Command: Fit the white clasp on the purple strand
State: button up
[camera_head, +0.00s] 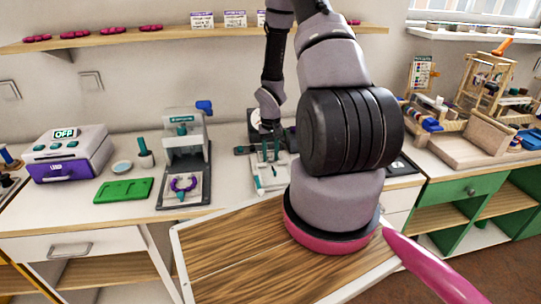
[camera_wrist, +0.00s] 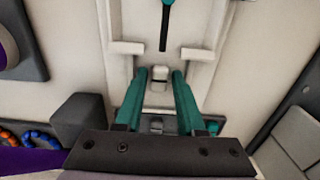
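My gripper (camera_head: 270,153) points down over a white fixture (camera_head: 272,183) on the counter. In the wrist view its two teal fingers (camera_wrist: 159,76) are apart. A small pale piece (camera_wrist: 160,74), which looks like the white clasp, sits in the fixture between the fingertips, with a gap on each side. In the head view I cannot make out the clasp. A purple strand (camera_head: 183,184), curved like a ring, lies on the base plate of a grey press-like station (camera_head: 184,145) left of my gripper.
Wooden racks with beads (camera_head: 480,90) are at the right. A dark block (camera_wrist: 78,117) is close beside my left finger in the wrist view.

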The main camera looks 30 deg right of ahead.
notch_tip(320, 180, up, 12)
jog(key=shift+r, duration=0.2)
notch_tip(320, 180, up, 12)
jog(key=t, duration=0.2)
send_over(270, 158)
jog(key=a, duration=0.2)
jog(key=s+a+r+t, duration=0.1)
jog(key=s+a+r, duration=0.15)
jog(key=r, duration=0.25)
jog(key=s+a+r, duration=0.1)
jog(key=s+r, duration=0.2)
jog(key=r, duration=0.3)
jog(key=s+a+r+t+y, duration=0.1)
jog(key=s+a+r+t, duration=0.1)
jog(key=s+r, duration=0.4)
jog(key=s+a+r+m+t+y, duration=0.1)
jog(key=s+a+r+t, duration=0.1)
jog(key=s+a+r, duration=0.3)
jog(key=s+r, duration=0.1)
jog(key=s, duration=0.1)
jog(key=shift+s+a+r, duration=0.3)
jog(key=shift+s, duration=0.05)
